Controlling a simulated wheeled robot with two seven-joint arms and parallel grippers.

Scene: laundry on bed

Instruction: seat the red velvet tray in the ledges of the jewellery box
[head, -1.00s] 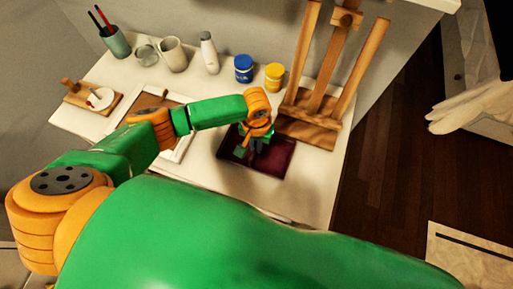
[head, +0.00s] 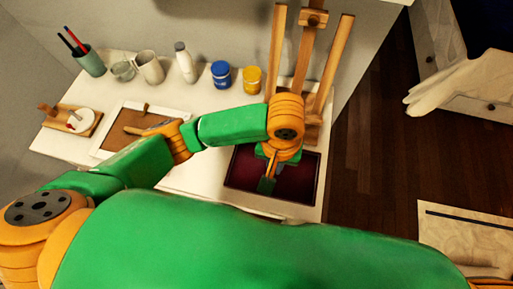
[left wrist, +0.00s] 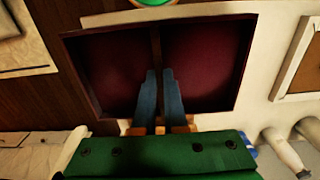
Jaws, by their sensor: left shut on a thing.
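The red velvet tray (head: 303,182) is a shallow dark-walled rectangle with a deep red lining, at the right end of the white table in the head view. In the left wrist view the tray (left wrist: 205,65) spans the middle, split by a thin divider (left wrist: 156,48). My left gripper (head: 268,181) is over the tray's middle; in the left wrist view its fingers (left wrist: 160,75) are shut on the divider. The tray looks raised, but its height is unclear. I cannot make out a jewellery box for certain; the tray hides what is beneath it. My right gripper is not in view.
A wooden easel (head: 280,45) stands close behind the tray. Blue (head: 221,75) and yellow (head: 252,80) jars, a white bottle (head: 185,62) and mugs line the back. A white-framed brown panel (head: 125,138) lies left. The table (head: 195,180) has bare space left of the tray.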

